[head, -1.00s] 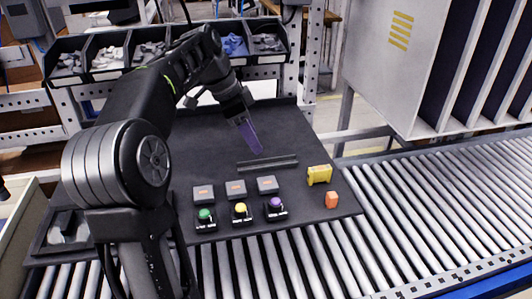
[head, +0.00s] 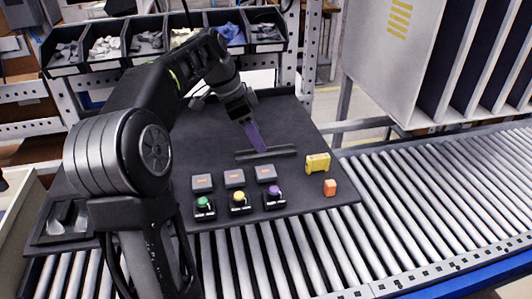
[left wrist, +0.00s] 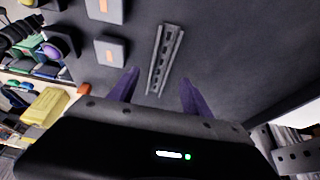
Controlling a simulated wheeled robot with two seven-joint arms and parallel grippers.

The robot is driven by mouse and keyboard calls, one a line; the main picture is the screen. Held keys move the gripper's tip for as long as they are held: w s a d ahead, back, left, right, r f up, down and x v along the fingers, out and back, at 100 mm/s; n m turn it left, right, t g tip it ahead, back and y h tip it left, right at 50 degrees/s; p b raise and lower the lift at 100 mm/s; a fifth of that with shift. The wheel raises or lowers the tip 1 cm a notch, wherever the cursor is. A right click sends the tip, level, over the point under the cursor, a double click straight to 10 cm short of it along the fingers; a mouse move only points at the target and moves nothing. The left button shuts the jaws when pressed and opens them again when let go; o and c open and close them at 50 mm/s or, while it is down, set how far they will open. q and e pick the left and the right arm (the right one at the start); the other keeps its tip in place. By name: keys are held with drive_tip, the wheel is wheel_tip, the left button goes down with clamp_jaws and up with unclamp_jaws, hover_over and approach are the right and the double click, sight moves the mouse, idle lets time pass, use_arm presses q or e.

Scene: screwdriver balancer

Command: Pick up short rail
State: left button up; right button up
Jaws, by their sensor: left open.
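The short rail (head: 281,152) is a thin dark grey strip lying flat on the black board (head: 310,120), behind the row of grey boxes. In the left wrist view the slotted rail (left wrist: 164,58) lies ahead, with its near end close to the gap between my fingers. My left gripper (head: 257,147) has purple fingers pointing down at the rail in the head view. In the left wrist view the left gripper (left wrist: 158,92) is open and empty, its fingers spread on either side of the rail's near end. Whether the fingers touch the board cannot be told. My right gripper does not show.
Grey boxes (head: 235,178) and green, yellow and purple knobs (head: 240,201) stand in front of the rail. Bins (head: 145,43) line the back.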

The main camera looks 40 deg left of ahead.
sight(266, 154)
use_arm(q)
drive_tip(key=p+x, duration=0.1)
drive_tip(key=x, duration=0.3)
drive_tip(key=shift+f, duration=0.15)
idle(0.4)
clamp_jaws()
idle(0.4)
